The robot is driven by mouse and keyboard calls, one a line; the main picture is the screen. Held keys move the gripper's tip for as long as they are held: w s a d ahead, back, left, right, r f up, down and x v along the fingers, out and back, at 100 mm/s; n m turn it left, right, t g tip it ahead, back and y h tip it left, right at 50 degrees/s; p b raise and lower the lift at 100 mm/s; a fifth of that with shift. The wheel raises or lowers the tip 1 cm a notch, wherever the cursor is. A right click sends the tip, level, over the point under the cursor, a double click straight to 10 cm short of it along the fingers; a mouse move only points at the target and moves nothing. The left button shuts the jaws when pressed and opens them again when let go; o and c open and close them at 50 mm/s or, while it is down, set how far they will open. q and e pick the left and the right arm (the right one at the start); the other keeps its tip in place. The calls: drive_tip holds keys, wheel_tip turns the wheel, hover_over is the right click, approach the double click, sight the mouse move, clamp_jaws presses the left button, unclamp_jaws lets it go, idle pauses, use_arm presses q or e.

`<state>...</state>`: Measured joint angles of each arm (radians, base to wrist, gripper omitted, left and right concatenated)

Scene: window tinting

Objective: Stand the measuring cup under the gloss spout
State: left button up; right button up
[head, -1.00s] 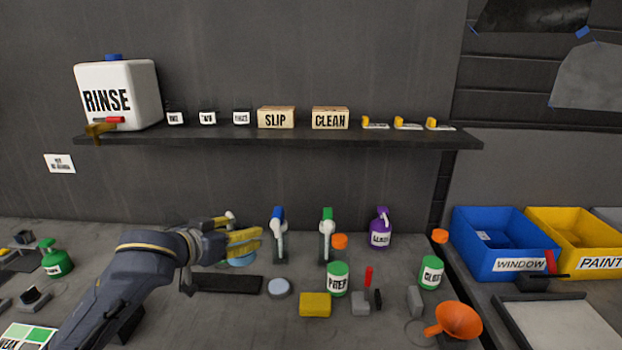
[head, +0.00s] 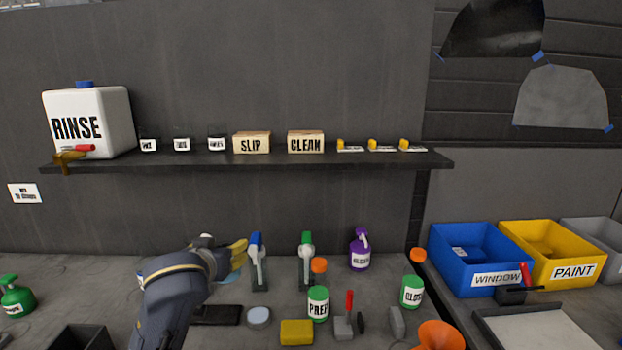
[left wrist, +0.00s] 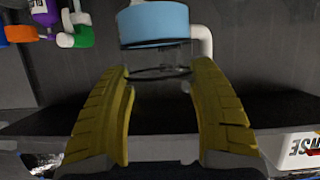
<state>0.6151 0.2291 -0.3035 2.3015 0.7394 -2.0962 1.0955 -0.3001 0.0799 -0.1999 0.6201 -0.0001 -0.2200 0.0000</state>
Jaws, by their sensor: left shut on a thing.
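My left gripper (head: 240,256) is shut on the measuring cup, a clear vessel with light blue at its lower end (head: 232,277). In the left wrist view the clear cup shows between the yellow fingers (left wrist: 165,105), with its blue part (left wrist: 153,24) past the fingertips. A white bent pipe (left wrist: 206,38) shows beside it there. In the head view a white knob or pipe top (head: 207,240) shows behind my gripper. To its right stand a blue-topped dispenser (head: 256,262) and a green-topped one (head: 305,262). I cannot tell which spout is gloss. My right gripper is not in view.
A dark flat tray (head: 217,314) and a pale round disc (head: 259,317) lie in front. A yellow sponge (head: 296,332), a green PREP bottle (head: 318,304) and a purple spray bottle (head: 359,252) stand to the right. The wall shelf (head: 270,161) hangs above.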

use_arm(q)
drive_tip(key=shift+d+r, duration=0.2)
drive_tip(key=shift+r, duration=0.55)
drive_tip(key=shift+s+r, duration=0.15)
drive_tip(key=shift+r, duration=0.05)
drive_tip(key=shift+s+f, duration=4.1)
drive_tip(key=shift+f, duration=2.8)
drive_tip(key=w+r, duration=0.1)
drive_tip(key=r, duration=0.1)
drive_tip(key=d+r, duration=0.1)
drive_tip(key=r, duration=0.1)
drive_tip(key=w+r, duration=0.1)
drive_tip(key=r, duration=0.2)
drive_tip(key=shift+w+d+r, duration=0.1)
drive_tip(key=shift+w+d, duration=0.05)
drive_tip(key=shift+w, duration=0.15)
wheel_tip(320, 180, up, 5)
drive_tip(key=m+h, duration=0.2)
hover_over(230, 279)
drive_tip(key=s+d, duration=0.3)
wheel_tip(230, 279, down, 20)
drive_tip(key=shift+a+r, duration=0.15)
